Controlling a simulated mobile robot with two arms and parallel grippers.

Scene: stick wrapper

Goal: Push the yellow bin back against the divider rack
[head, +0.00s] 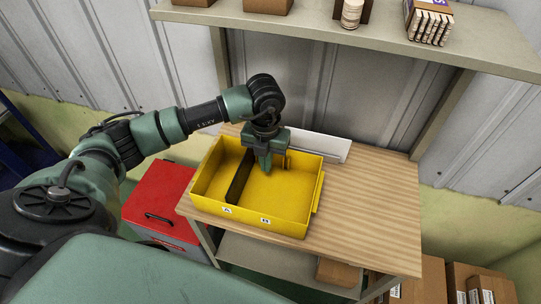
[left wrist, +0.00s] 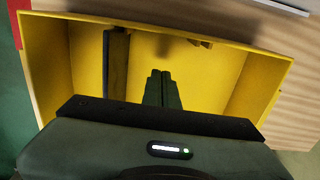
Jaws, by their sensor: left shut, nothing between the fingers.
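The yellow bin (head: 288,197) sits on the wooden table, its front wall marked A and B. A dark divider (head: 240,177) splits it into two compartments. My left gripper (head: 266,167) points down into the right-hand compartment, near the bin's back wall, shut with nothing between its fingers. Its fingers also show in the left wrist view (left wrist: 163,76), over the bin's floor; I cannot tell whether they touch the bin. A low white panel (head: 320,147) stands behind the bin, partly hidden by my arm; I cannot tell if it is the divider rack. My right gripper is out of view.
The table top (head: 375,205) is clear right of the bin. A shelf (head: 385,38) with boxes and wooden pieces hangs above the back. A red toolbox (head: 158,195) stands lower left, and cardboard boxes (head: 430,280) lower right.

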